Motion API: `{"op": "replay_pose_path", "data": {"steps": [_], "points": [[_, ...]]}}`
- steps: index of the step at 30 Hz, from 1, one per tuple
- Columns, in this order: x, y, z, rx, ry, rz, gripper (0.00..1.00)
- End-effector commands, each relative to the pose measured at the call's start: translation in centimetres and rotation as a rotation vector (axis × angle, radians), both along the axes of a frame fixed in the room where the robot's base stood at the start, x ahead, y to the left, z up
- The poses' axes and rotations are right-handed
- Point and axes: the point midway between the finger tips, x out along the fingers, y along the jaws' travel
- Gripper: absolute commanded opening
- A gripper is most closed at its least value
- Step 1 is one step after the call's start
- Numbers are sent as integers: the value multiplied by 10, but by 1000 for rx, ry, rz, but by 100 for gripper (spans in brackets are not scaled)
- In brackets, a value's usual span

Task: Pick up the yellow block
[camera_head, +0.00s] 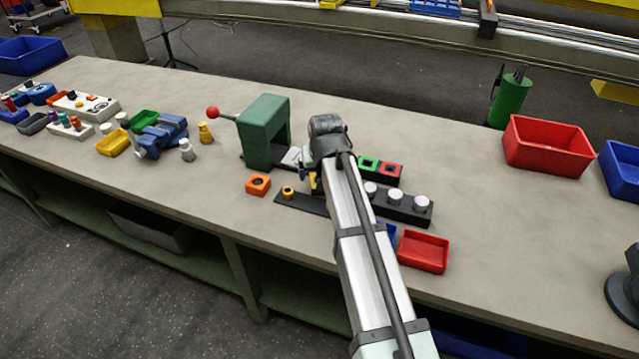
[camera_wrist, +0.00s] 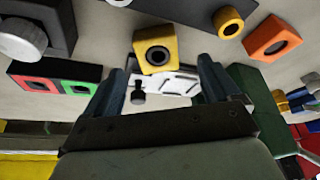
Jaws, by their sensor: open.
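The yellow block (camera_wrist: 156,48), with a dark round hole in its face, shows in the wrist view just beyond and between the fingertips of my gripper (camera_wrist: 162,66). The two dark fingers are spread, with a gap on either side of the block, and hold nothing. A grey-white plate (camera_wrist: 168,82) lies below the block in that picture. In the head view my arm covers most of this spot; only a small part of the yellow block (camera_head: 313,183) shows beside my gripper (camera_head: 309,176). I cannot tell the exact height of the fingers over it.
An orange block (camera_head: 258,185) and a yellow ring (camera_head: 288,191) on a dark strip lie left. A green press (camera_head: 265,130) stands close behind.

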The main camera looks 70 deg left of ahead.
Motion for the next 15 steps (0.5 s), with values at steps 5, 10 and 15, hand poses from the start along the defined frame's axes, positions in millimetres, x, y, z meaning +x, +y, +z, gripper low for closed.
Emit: {"op": "replay_pose_path", "data": {"steps": [5, 10, 15], "points": [[1, 3, -7, 0, 0, 0, 89], [3, 7, -16, -2, 1, 0, 89], [8, 18, -34, -2, 1, 0, 89]]}}
